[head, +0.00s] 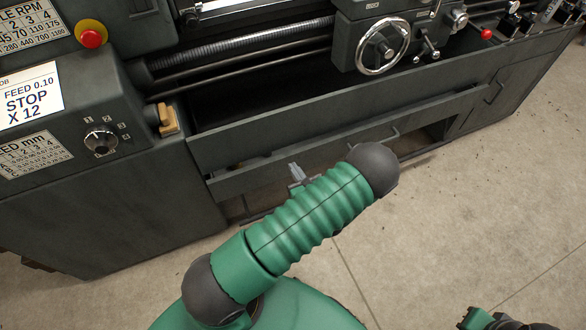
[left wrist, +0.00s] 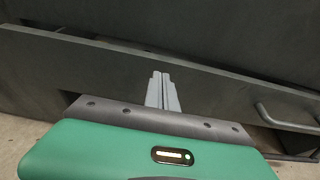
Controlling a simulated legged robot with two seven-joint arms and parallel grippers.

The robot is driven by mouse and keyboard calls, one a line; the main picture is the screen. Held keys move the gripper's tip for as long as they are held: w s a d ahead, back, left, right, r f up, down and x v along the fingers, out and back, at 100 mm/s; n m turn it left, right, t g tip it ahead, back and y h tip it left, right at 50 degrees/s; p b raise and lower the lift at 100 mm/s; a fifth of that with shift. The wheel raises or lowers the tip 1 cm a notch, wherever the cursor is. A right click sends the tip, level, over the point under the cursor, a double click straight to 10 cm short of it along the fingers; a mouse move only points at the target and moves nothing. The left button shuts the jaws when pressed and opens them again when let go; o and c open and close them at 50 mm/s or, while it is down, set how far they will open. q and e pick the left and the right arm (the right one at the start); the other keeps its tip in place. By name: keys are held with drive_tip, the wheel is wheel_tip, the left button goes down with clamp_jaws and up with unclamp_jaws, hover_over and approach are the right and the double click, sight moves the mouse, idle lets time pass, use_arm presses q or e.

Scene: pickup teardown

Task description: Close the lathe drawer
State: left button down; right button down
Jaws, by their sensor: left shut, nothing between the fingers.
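The lathe drawer (head: 345,135) is a long dark grey panel low on the lathe, with a bar handle (head: 382,141) right of its middle. In the left wrist view the drawer front (left wrist: 95,70) crosses the picture, its handle (left wrist: 287,122) at the right. A narrow dark gap shows behind its top edge, so it stands slightly out. My left gripper (head: 296,170) is shut and empty, left of the handle. Its fingertips (left wrist: 160,76) point at the drawer front, at or very close to it; contact is unclear. I cannot make out my right gripper.
A handwheel (head: 383,47) sits above. A dark opening shows under the drawer. The concrete floor (head: 450,220) in front is clear.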

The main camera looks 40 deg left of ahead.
sight(287, 156)
use_arm(q)
drive_tip(key=shift+x, duration=1)
drive_tip(key=shift+s+a+r, duration=0.15)
drive_tip(key=shift+a, duration=0.05)
drive_tip(key=shift+d+r, duration=0.15)
drive_tip(key=a, duration=0.1)
drive_tip(key=w+a, duration=0.1)
drive_tip(key=a, duration=0.2)
drive_tip(key=shift+w, duration=0.3)
drive_tip(key=shift+r, duration=0.2)
